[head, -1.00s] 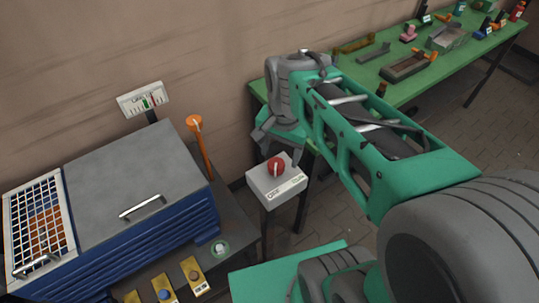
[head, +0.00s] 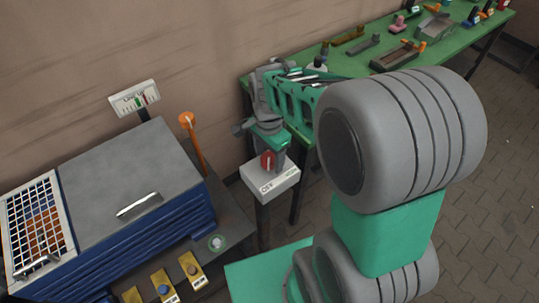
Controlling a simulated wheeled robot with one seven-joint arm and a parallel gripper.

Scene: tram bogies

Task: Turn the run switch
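The run switch is a red knob (head: 267,161) on top of a pale box (head: 270,181) that stands on a dark post. The box has green lettering at the right of its front and dark lettering at the left. My gripper (head: 275,156) points down at the knob, with a grey finger close beside its right side. Part of the knob is covered by the gripper. I cannot tell whether the fingers touch the knob or how far apart they are. The knob's pointer direction is hard to make out.
A blue cabinet with a grey lid (head: 125,185) and a mesh-topped bay (head: 36,225) stands left. An orange-topped lever (head: 187,119) rises between it and the switch. A green bench (head: 375,65) with parts lies behind my arm.

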